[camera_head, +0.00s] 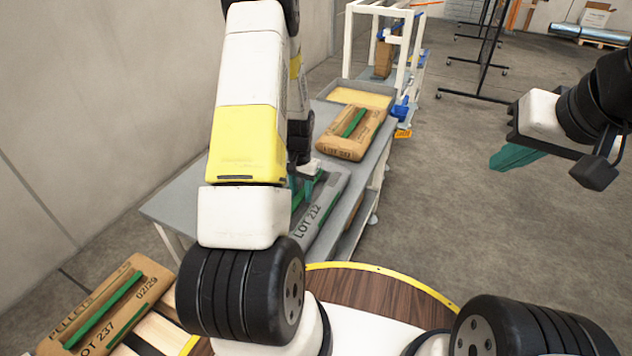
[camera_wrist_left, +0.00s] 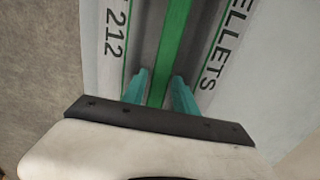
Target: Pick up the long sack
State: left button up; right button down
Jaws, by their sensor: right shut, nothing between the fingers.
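The long sack is a grey sack marked LOT 212 (camera_head: 322,212) with a green strap along its top, lying on the grey table. In the head view my left arm hides part of it. In the left wrist view the sack (camera_wrist_left: 210,65) fills the upper middle. My left gripper (camera_head: 306,186) is over the sack. In the wrist view its teal fingers (camera_wrist_left: 160,90) stand apart on either side of the green strap (camera_wrist_left: 167,50), close to it; no firm grip shows. My right gripper (camera_head: 508,158) is shut and empty, over the floor at right.
A brown sack (camera_head: 343,143) with a green strap lies farther back on the grey table (camera_head: 180,203), before a tray (camera_head: 362,97). Another brown sack, LOT 237 (camera_head: 75,325), lies on a wooden pallet (camera_head: 160,330) at lower left. A wall runs along the left.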

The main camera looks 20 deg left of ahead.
pick_arm(q)
jog(key=shift+f, duration=0.95)
jog(key=shift+c, duration=0.4)
grip_shut()
jog(key=shift+w+r, duration=0.1)
jog(key=shift+r, duration=0.05)
